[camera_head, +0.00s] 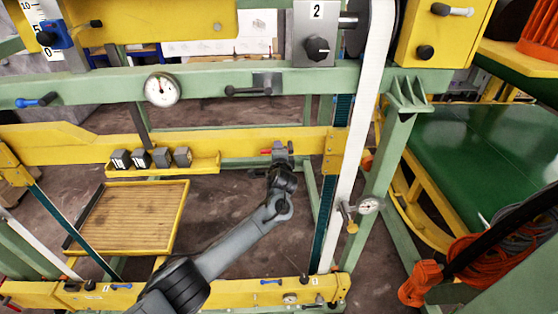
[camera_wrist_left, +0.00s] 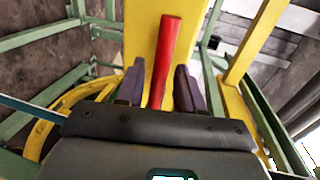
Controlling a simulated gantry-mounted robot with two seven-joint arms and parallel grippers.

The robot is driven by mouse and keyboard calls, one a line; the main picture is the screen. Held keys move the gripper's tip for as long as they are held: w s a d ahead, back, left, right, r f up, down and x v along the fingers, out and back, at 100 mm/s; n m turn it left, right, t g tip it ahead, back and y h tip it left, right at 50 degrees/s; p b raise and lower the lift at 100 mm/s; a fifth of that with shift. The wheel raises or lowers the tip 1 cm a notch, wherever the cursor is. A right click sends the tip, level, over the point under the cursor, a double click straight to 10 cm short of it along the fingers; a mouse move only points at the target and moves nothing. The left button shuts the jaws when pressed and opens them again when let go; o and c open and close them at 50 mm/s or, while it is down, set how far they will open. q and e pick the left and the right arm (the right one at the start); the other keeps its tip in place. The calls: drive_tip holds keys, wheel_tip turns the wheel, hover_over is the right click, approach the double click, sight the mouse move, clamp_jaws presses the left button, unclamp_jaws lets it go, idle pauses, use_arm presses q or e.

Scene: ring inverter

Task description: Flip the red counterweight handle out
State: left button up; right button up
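The red handle (camera_wrist_left: 168,48) stands out in front of a yellow beam in the left wrist view. It runs between the two dark fingers of my left gripper (camera_wrist_left: 159,84), with a gap visible to the right finger; contact with the left finger is unclear. In the head view a small part of the red handle (camera_head: 266,152) shows at the left of my left gripper (camera_head: 281,149), at the yellow crossbeam (camera_head: 235,143). My arm hides the handle's mount there. My right gripper is not in view.
A yellow tray with several dark weights (camera_head: 152,158) is left of my gripper. A white belt (camera_head: 362,120) and green post stand to the right. Orange hoses (camera_head: 485,258) lie at right.

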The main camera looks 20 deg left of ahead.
use_arm(q)
drive_tip(key=v, duration=1)
drive_tip(key=shift+s+b, duration=0.2)
drive_tip(key=shift+b, duration=0.1)
